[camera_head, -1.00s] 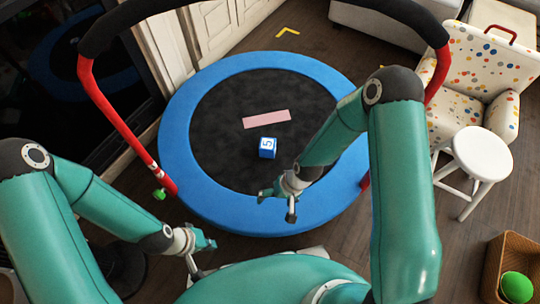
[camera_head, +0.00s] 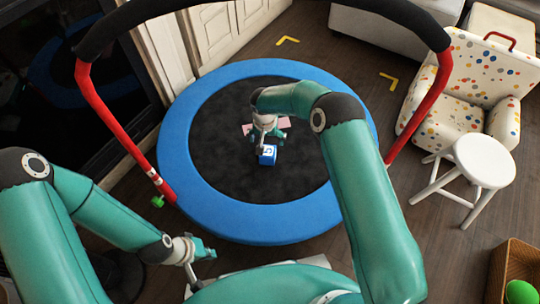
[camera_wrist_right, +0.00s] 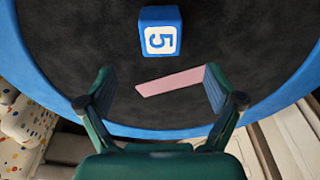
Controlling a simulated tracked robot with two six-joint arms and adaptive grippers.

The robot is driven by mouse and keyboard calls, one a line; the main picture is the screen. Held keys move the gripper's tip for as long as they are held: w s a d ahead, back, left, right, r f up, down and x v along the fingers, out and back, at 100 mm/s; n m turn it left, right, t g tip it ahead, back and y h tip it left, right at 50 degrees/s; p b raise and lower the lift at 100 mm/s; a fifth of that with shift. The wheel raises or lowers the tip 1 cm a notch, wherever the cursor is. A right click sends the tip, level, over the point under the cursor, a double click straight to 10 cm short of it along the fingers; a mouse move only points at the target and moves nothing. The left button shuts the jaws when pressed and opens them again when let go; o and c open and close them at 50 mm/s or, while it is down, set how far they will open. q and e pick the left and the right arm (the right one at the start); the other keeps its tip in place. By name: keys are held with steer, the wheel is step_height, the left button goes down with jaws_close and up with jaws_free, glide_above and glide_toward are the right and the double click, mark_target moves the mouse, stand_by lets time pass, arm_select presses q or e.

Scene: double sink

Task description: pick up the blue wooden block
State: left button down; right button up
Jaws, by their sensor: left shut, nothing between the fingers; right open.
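The blue wooden block (camera_head: 267,158) with a white face and a blue 5 lies on the black mat of the trampoline. It also shows at the top of the right wrist view (camera_wrist_right: 160,32). My right gripper (camera_head: 265,139) is over the trampoline close to the block, partly covering it in the head view. In the right wrist view its fingers (camera_wrist_right: 160,90) are spread wide, with the block beyond the tips and not between them. My left gripper (camera_head: 204,252) is shut and empty outside the trampoline's front edge.
A pink flat piece (camera_wrist_right: 170,82) lies on the mat beside the block, partly hidden by my right gripper in the head view. The blue trampoline rim (camera_head: 225,217) surrounds the mat. A red handlebar (camera_head: 110,117) arches over it. A white stool (camera_head: 483,160) stands right.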

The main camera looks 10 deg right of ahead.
mark_target(267, 150)
steer(key=f, duration=0.2)
steer(key=f+b, duration=0.1)
steer(key=f, duration=0.1)
steer(key=w+f, duration=0.1)
steer(key=f, duration=0.1)
steer(key=shift+d+f, duration=0.15)
steer(key=shift+f, duration=0.2)
steer(key=shift+w+d+f+b, duration=0.1)
steer(key=shift+w+f+b, duration=0.1)
steer(key=shift+f+b, duration=0.85)
steer(key=shift+w+f+b, duration=0.15)
steer(key=shift+f+b, duration=0.2)
steer(key=shift+f, duration=1.25)
steer(key=c, duration=1.3)
steer(key=shift+r, duration=0.1)
